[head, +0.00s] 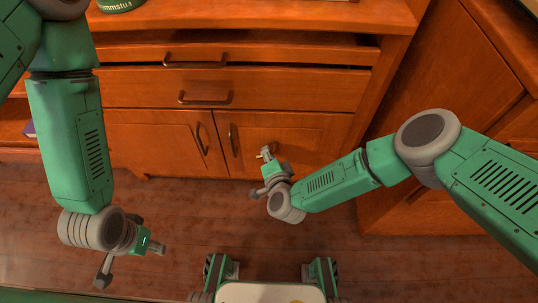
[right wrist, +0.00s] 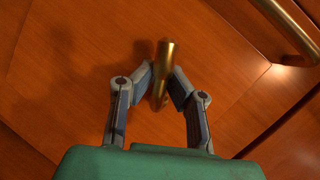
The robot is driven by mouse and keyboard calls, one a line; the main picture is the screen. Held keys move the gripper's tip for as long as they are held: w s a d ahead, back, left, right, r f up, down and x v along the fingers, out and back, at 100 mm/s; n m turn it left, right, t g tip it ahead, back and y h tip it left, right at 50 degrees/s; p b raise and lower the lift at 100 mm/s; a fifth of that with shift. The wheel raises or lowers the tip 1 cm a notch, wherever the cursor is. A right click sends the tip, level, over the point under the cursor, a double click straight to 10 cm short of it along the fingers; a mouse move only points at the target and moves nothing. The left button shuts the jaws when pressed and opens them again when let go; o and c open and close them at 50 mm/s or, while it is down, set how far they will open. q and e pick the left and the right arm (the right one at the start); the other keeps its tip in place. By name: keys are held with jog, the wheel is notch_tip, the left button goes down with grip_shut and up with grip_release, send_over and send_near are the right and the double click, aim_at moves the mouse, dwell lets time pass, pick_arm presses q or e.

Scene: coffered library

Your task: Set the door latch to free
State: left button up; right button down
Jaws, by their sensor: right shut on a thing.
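The door latch (right wrist: 166,58) is a small brass lever on the wooden cabinet door, upright and slightly tilted in the right wrist view. In the head view only a small brass bit of it (head: 259,156) shows beside the fingers. My right gripper (right wrist: 160,86) is shut on the latch, with a finger on each side of its lower part. In the head view my right gripper (head: 267,157) is at the right-hand cabinet door (head: 310,140). My left gripper (head: 131,264) hangs empty at the lower left with its fingers spread apart, away from the cabinet.
A brass door handle (right wrist: 284,27) crosses the upper right of the right wrist view. Two drawers with dark handles (head: 195,65) (head: 205,99) sit above the doors; the upper one stands slightly out. Wooden floor (head: 175,215) lies free before the cabinet. Another cabinet (head: 440,95) stands at right.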

jog(key=m+y, duration=0.1)
jog(key=r+m+t+y, duration=0.1)
jog(key=m, duration=0.1)
dwell(0.4)
jog(key=shift+m, duration=0.3)
jog(key=c, duration=1.5)
grip_release()
jog(key=shift+a, duration=0.1)
